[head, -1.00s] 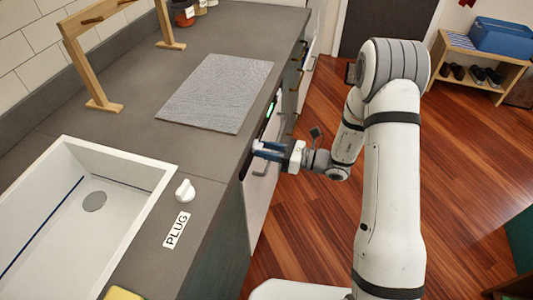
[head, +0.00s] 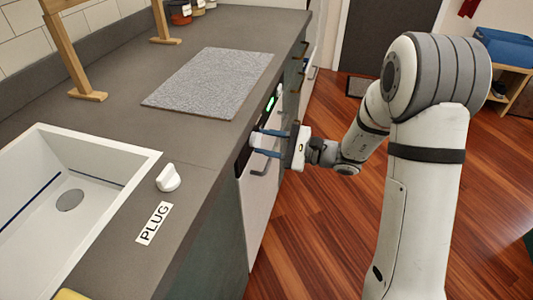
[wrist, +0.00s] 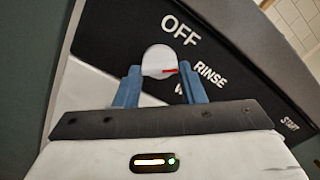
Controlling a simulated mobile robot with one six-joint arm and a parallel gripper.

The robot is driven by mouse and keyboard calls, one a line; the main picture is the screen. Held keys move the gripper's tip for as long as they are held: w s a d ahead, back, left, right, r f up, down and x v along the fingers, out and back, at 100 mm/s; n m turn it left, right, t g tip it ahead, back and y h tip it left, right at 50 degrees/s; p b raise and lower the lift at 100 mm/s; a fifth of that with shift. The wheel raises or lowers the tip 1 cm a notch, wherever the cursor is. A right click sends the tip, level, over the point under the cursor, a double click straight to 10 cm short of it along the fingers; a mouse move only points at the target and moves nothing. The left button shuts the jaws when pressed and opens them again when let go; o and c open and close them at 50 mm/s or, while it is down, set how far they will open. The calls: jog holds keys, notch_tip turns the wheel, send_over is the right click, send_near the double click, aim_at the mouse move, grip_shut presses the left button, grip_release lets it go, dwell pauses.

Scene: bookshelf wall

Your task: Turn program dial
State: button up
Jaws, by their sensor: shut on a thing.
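The program dial (wrist: 158,58) is a round white knob with a red pointer line, on a black control panel (wrist: 225,70) in the wrist view. The panel reads OFF, RINSE, a word starting with W that is partly hidden, and START. The red line points right, roughly toward the RINSE and W words. My gripper (wrist: 160,72) has its blue fingers on either side of the dial and is shut on it. In the head view my gripper (head: 260,142) reaches the appliance front (head: 258,205) from the right, one finger above the other.
The grey counter (head: 130,115) overhangs the appliance, with a sink (head: 110,145), a white plug knob (head: 168,178) and a grey mat (head: 210,82) on it. A bar handle (head: 265,165) sits just below my gripper. The wooden floor (head: 310,230) is clear.

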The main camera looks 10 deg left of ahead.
jog(key=n+b, duration=0.2)
jog(key=b, duration=0.1)
jog(key=n+b, duration=0.2)
jog(key=b, duration=0.2)
jog(key=n+b, duration=0.3)
jog(key=b, duration=0.1)
jog(key=shift+w+f, duration=0.1)
jog(key=shift+f, duration=0.2)
jog(key=n+b, duration=0.2)
jog(key=shift+r+b, duration=0.15)
jog(key=shift+b, duration=0.25)
jog(key=shift+r+n+b, duration=0.15)
jog(key=shift+n+b, duration=0.35)
jog(key=shift+b, duration=0.25)
jog(key=shift+r, duration=0.1)
jog(key=o, duration=1)
jog(key=shift+d, duration=0.1)
jog(key=d, duration=0.2)
jog(key=d+p, duration=0.1)
jog(key=d, duration=0.2)
jog(key=s+d+p, duration=0.1)
jog(key=d, duration=0.1)
jog(key=shift+d, duration=0.3)
